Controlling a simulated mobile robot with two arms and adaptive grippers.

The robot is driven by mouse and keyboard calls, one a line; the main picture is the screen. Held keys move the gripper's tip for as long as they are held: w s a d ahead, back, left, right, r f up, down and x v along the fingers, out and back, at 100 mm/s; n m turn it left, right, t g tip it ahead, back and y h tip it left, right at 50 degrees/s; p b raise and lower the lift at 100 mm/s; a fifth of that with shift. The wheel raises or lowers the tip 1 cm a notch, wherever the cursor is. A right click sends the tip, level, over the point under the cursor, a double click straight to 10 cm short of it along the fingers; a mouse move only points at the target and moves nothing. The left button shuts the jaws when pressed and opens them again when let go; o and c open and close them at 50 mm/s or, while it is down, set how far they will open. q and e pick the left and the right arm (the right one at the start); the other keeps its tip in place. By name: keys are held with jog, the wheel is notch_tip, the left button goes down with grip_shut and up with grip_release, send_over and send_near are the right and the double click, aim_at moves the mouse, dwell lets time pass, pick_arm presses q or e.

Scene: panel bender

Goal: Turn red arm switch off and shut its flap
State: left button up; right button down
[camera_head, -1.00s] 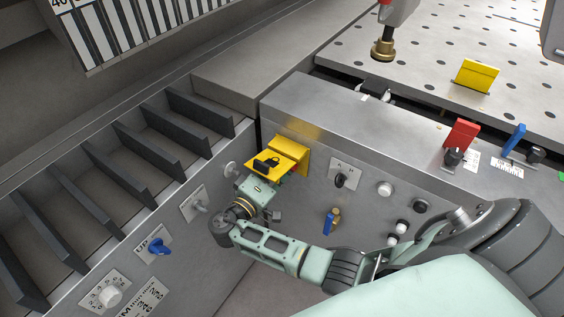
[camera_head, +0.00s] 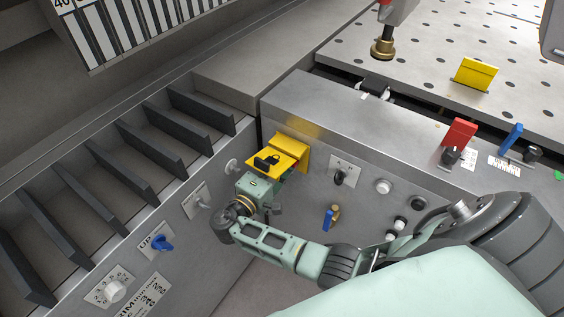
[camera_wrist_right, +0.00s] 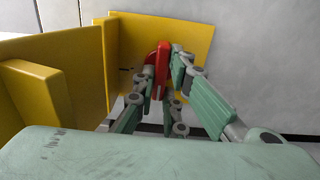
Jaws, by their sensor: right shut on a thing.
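The yellow flap (camera_head: 270,160) stands out, raised, from its yellow housing (camera_head: 292,147) on the front panel. In the right wrist view, yellow plates show at the left and behind (camera_wrist_right: 200,40). The red arm switch (camera_wrist_right: 162,65) is between my right gripper's fingers, in front of the yellow back plate. My right gripper (camera_wrist_right: 160,90) is shut on the switch. My left gripper is not in view.
A black selector knob (camera_head: 341,177), a blue key-like handle (camera_head: 327,220) and several buttons are right of the housing. A blue switch (camera_head: 162,243) and a white knob (camera_head: 115,290) are lower left. A red flap (camera_head: 459,132) stands on the ledge at right.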

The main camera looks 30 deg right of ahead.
jog(key=c, duration=1.8)
grip_release()
jog(key=v, duration=1.2)
jog(key=shift+f, duration=0.1)
